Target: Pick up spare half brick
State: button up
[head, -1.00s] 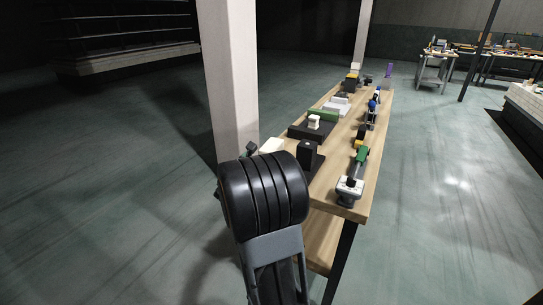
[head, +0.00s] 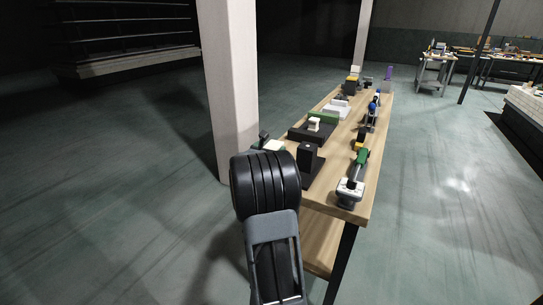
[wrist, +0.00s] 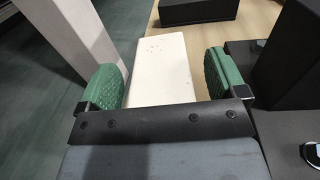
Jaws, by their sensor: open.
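A cream-white block, which looks like the spare half brick (wrist: 160,65), lies on the wooden table in the wrist view. My gripper (wrist: 165,78) is open, with one green ribbed pad on each side of the block. There are gaps between block and pads, the left one looking narrower. The near end of the block is hidden behind the dark gripper body. In the head view the cream block (head: 274,145) shows only partly at the table's left edge, behind my arm.
A dark upright block on a dark base (head: 307,157) stands close on the right. A pale pillar (head: 232,95) rises just left of the table. A black block (wrist: 198,11) lies beyond the brick. Several tools line the table's right side.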

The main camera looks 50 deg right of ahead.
jog(key=shift+c, duration=0.2)
jog(key=c, duration=1.1)
jog(key=shift+c, duration=0.4)
jog(key=shift+r, duration=0.15)
